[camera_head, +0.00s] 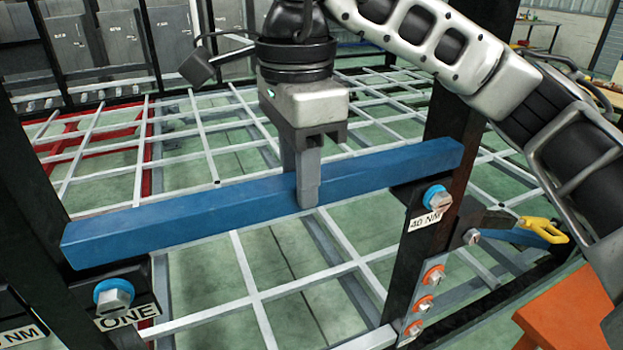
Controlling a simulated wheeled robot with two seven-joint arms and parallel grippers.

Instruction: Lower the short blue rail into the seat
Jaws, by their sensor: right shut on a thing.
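The short blue rail (215,206) spans between two black uprights, its left end near the left black upright (28,170) and its right end at the right black upright (450,120). My right gripper (307,188) points down and is shut on the rail a little right of its middle. The rail's left end lies above a bracket with a bolt (113,297) and a ONE label. Its right end lies above a bolt (437,198) with a 40 NM label. Whether the rail touches the brackets is hard to tell. My left gripper is not in view.
A white and red frame grid (250,292) lies below over a green floor. More bolts (430,275) with orange washers sit on the right bracket. A yellow-handled tool (543,229) and an orange surface (570,315) are at the right. Grey panels (80,50) stand behind.

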